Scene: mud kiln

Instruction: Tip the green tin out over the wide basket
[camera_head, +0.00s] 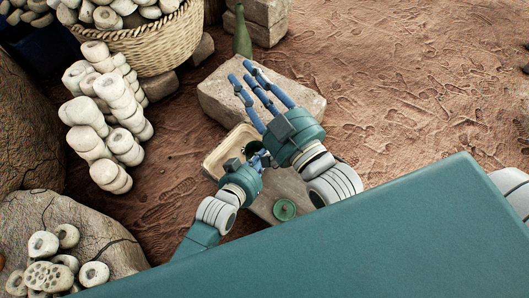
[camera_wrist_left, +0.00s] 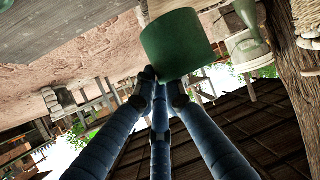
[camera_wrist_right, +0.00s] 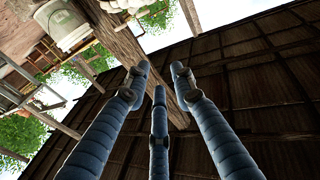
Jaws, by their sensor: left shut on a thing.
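The green tin (camera_head: 249,148) is in my left gripper (camera_head: 262,158), over the low wooden bench. Its dark inside shows a little in the head view, and fingers hide part of it. In the left wrist view the green tin (camera_wrist_left: 180,45) sits at the tips of the closed fingers. My right gripper (camera_head: 250,78) is open and empty, with its fingers apart above the stone block. A wicker basket (camera_head: 155,45) full of pale ring-shaped pieces stands at the upper left. A pale shallow rectangular container (camera_head: 214,158) lies just behind the tin. I cannot tell what the tin holds.
A green disc with a knob (camera_head: 285,209) lies on the bench (camera_head: 262,207). A stone block (camera_head: 222,98) and a green bottle (camera_head: 242,35) stand behind. Stacks of pale rings (camera_head: 105,115) stand left. Bare earth is free at the right.

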